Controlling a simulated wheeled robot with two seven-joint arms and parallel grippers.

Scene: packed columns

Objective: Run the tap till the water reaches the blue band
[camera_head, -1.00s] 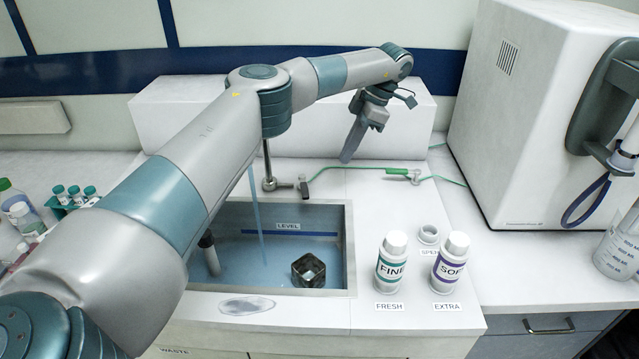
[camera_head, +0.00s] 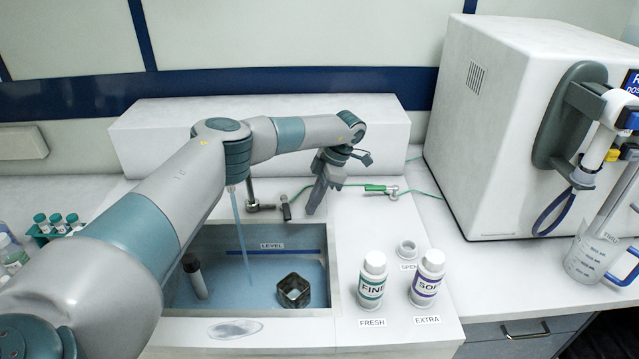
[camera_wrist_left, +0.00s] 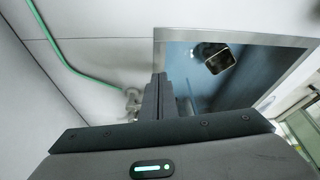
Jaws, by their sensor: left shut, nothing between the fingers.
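The basin (camera_head: 340,290) is set into the white counter and holds bluish water (camera_head: 220,285). A blue band (camera_head: 305,253) with a LEVEL label runs along its back wall. The water surface looks just below the band; the exact gap is hard to tell. A stream (camera_head: 242,235) falls into the basin from behind my left arm, which hides the spout. The tap's foot (camera_head: 254,207) and its dark-ended lever (camera_head: 286,208) are behind the basin. My left gripper (camera_head: 312,210) is shut and empty, just right of the lever and apart from it. It also shows in the left wrist view (camera_wrist_left: 158,82).
An open dark cube (camera_head: 293,291) and an upright dark-topped cylinder (camera_head: 194,277) stand in the basin. A green hose (camera_head: 375,188) crosses the counter behind. A large white machine (camera_head: 500,120) stands right.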

